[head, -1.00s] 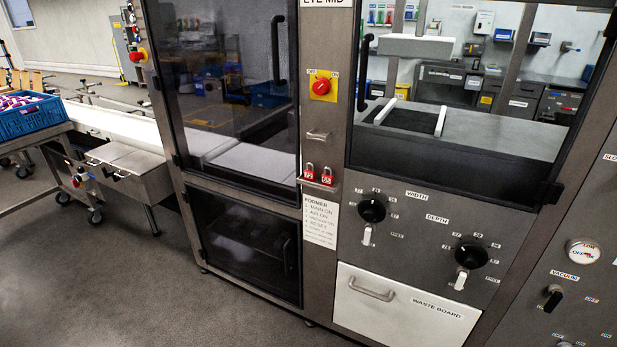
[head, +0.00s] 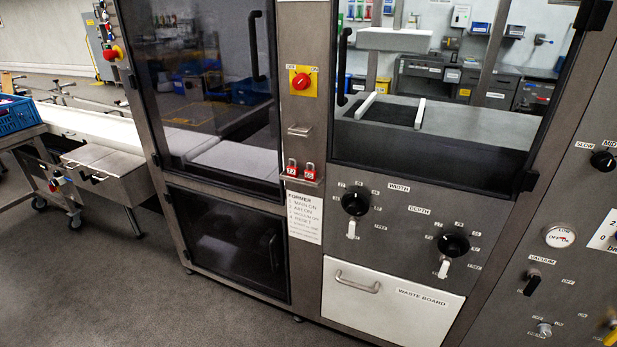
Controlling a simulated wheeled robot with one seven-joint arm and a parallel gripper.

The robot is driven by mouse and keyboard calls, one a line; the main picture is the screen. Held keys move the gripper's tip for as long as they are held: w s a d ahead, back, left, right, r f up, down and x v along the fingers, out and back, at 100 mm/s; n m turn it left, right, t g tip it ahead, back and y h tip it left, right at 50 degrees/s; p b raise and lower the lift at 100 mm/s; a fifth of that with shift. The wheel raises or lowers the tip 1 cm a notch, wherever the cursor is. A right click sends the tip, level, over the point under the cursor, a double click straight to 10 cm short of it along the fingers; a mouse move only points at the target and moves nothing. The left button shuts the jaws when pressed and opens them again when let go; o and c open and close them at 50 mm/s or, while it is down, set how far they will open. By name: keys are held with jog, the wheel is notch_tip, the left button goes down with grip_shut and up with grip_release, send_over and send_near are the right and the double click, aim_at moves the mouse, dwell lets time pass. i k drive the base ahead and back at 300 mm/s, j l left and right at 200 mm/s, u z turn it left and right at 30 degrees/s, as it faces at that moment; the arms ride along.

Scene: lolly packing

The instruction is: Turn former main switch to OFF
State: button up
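The former main switch looks to be the red rotary knob (head: 301,81) on a yellow plate (head: 303,91), on the steel post between the two glazed doors. Small labels sit at the plate's upper left and upper right, seemingly OFF and ON. The knob's pointing direction is too small to tell. A small metal hasp (head: 299,130) and two red padlocks (head: 309,171) are on the post below it. A FORMER instruction sheet (head: 304,217) is under the padlocks. My gripper is not in view.
Black WIDTH (head: 355,203) and DEPTH (head: 453,245) dials are right of the post, above a white waste board drawer (head: 392,303). A red emergency stop (head: 116,52) is at the left. A conveyor (head: 85,124) and blue crate (head: 18,117) stand left. The floor (head: 150,300) in front is clear.

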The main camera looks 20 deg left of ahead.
aim_at(302, 82)
jog(key=j+u, duration=0.15)
jog(key=j, duration=0.25)
jog(key=i+j+u, duration=0.15)
jog(key=j, duration=0.25)
jog(key=i+j+u, duration=0.15)
jog(key=j, duration=0.3)
jog(key=j+u, duration=0.15)
jog(key=j, duration=0.25)
jog(key=i, duration=0.05)
